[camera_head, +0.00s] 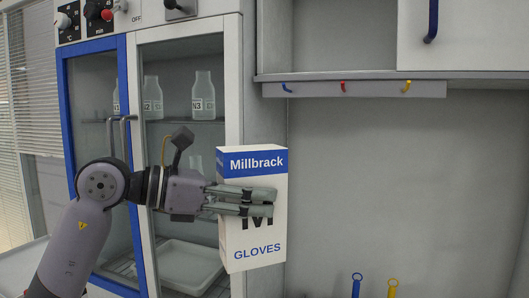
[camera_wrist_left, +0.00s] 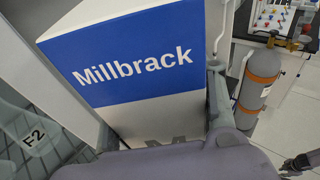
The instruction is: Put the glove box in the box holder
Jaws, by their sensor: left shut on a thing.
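The glove box (camera_head: 252,163) is a tall white carton with a blue "Millbrack" band and the word "GLOVES" near its bottom. My left gripper (camera_head: 274,203) is shut on it, with its fingers across the middle of the box. The box is held upright, slightly tilted, in the air before the cabinet's right edge. In the left wrist view the box (camera_wrist_left: 135,60) fills much of the picture, close to the camera. I make out no box holder in either view. A dark part at the lower right of the left wrist view may be my right gripper (camera_wrist_left: 300,163); its jaws are unclear.
A cabinet (camera_head: 233,80) with glass doors and bottles stands behind my left arm. A rail (camera_head: 365,89) with coloured hooks hangs under the upper cupboard. The grey wall (camera_head: 410,180) right of the box is bare. A grey gas cylinder (camera_wrist_left: 257,88) shows in the left wrist view.

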